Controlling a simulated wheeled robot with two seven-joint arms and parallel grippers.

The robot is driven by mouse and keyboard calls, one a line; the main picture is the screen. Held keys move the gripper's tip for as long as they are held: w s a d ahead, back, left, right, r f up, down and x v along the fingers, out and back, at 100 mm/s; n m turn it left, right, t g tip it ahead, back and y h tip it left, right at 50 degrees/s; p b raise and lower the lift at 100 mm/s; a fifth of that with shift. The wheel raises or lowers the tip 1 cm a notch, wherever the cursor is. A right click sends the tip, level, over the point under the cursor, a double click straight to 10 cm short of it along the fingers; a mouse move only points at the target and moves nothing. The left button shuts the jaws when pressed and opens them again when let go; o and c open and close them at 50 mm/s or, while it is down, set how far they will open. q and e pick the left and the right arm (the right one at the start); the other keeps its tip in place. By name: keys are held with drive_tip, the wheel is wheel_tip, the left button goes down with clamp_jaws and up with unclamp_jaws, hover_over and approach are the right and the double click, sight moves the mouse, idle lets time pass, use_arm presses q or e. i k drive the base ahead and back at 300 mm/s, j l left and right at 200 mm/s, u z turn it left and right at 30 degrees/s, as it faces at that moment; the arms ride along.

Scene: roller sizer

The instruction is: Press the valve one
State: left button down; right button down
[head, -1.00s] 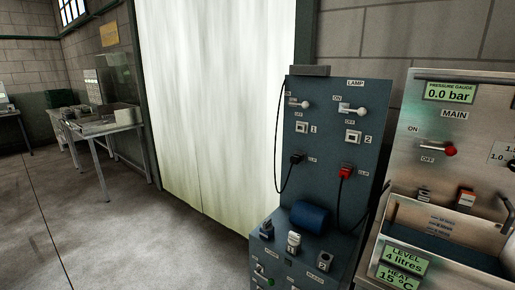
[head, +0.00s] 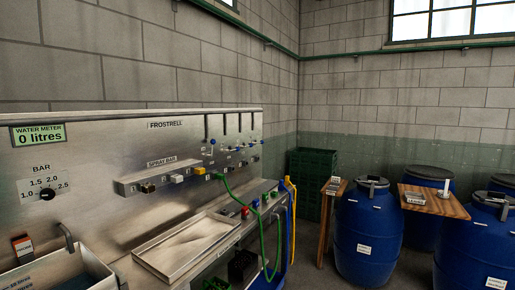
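Neither of my grippers is in the head view. A steel machine panel (head: 90,160) marked FROSTRELL fills the left side. Its spray bar block (head: 160,176) carries a dark, a white and a yellow fitting in a row. Several small blue and dark fittings (head: 228,150) sit to its right, below vertical slots. Their labels are too small to read, so I cannot tell which of these, if any, is valve one.
A water meter display (head: 40,134) reads 0 litres, above a BAR dial (head: 46,194). A shallow steel tray (head: 185,247) and a sink (head: 60,275) stand in front. Blue barrels (head: 368,235), a wooden table (head: 435,203) and green crates (head: 312,172) stand to the right.

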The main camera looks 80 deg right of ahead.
sight(214, 141)
drive_tip(key=l+z, duration=0.1)
drive_tip(key=z, duration=2.15)
drive_tip(key=i+l, duration=0.55)
drive_tip(key=l, duration=0.25)
drive_tip(key=i+l+u, duration=0.1)
drive_tip(key=i+l, duration=0.45)
drive_tip(key=l, duration=0.3)
drive_tip(key=i+l, duration=0.25)
drive_tip(key=l, duration=0.15)
drive_tip(key=i+l+u, duration=0.1)
drive_tip(key=i+l, duration=0.15)
drive_tip(key=l, duration=0.2)
drive_tip(key=i+l, duration=0.25)
drive_tip(key=l, duration=0.15)
drive_tip(key=i+l, duration=0.25)
drive_tip(key=l, duration=0.2)
drive_tip(key=u, duration=0.05)
